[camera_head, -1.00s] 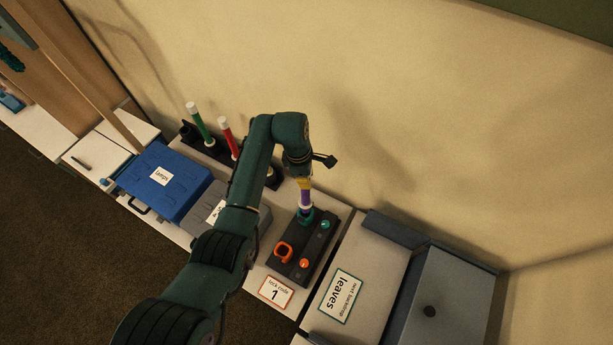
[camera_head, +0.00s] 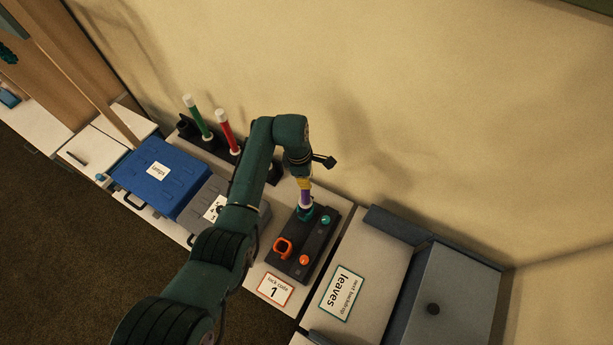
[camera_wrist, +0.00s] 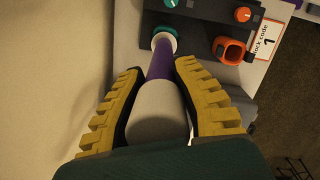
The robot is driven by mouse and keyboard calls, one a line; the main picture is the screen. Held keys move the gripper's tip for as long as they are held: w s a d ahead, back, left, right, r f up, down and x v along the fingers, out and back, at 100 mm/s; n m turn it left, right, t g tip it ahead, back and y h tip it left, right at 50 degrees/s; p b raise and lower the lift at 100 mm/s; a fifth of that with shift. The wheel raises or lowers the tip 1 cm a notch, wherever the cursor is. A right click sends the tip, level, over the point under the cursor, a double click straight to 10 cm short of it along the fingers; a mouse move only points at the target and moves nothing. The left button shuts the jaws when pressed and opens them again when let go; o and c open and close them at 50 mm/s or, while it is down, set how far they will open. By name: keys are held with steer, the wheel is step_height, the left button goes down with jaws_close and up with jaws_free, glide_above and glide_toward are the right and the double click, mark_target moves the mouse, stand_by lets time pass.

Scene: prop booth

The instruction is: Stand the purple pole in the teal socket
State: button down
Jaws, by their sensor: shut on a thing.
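The purple pole (camera_head: 306,198) stands roughly upright below my gripper (camera_head: 303,185), which is shut on it. In the wrist view my gripper (camera_wrist: 160,72) has its yellow fingers on either side of the pole's pale end, and the purple shaft (camera_wrist: 160,62) runs away from them. The teal socket (camera_head: 306,213) is at the back left of a dark block. It also shows in the wrist view as a teal ring (camera_wrist: 173,37) around the pole's far white tip. The tip appears to be inside the ring; how deep it sits is hidden.
The dark block (camera_head: 314,243) also bears an orange socket (camera_head: 283,248), an orange knob (camera_head: 304,260) and a teal knob (camera_head: 326,219). Green (camera_head: 196,116) and red (camera_head: 226,131) poles stand in a rack to the left. A blue case (camera_head: 160,172) lies further left. The wall is close behind.

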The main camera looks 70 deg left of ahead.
steer(key=shift+f+b, duration=1.25)
steer(key=shift+f, duration=0.65)
steer(key=c, duration=0.9)
jaws_free()
steer(key=r, duration=0.4)
steer(key=s+r, duration=0.1)
steer(key=r, duration=0.7)
steer(key=shift+s+a, duration=0.3)
steer(key=shift+a, duration=0.05)
